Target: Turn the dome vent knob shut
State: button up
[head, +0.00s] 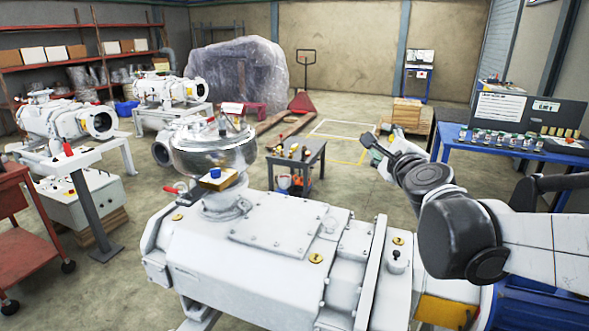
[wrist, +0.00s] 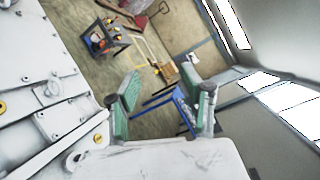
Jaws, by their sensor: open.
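A shiny metal dome (head: 212,150) sits on the white pump body (head: 265,245), left of centre in the head view. Small fittings with red parts stand on top of the dome. A blue knob (head: 214,173) on a brass block shows at the dome's front. I cannot tell for sure which of these is the vent knob. My gripper (head: 380,152) is up and to the right of the pump, well apart from the dome. In the wrist view my gripper (wrist: 165,104) has its green-padded fingers spread with nothing between them. The dome is not visible there.
A small grey cart (head: 297,158) with tools stands behind the pump. A blue bench (head: 520,148) with several small parts is at the right. Other pumps (head: 65,122) stand at the left. A red cart (head: 28,230) is at the left edge. The space above the pump body is open.

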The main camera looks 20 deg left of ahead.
jog(key=s+a+f+m+y, duration=0.1)
jog(key=a+f+m, duration=0.2)
jog(key=a, duration=0.8)
jog(key=m+g+y+p, duration=0.1)
jog(key=m+g+y, duration=0.3)
jog(key=m, duration=0.2)
send_near(216, 172)
jog(key=p+x, duration=0.1)
jog(key=x, duration=0.9)
jog(key=shift+w+a+p, duration=0.15)
jog(key=shift+a+p, duration=0.15)
grip_shut()
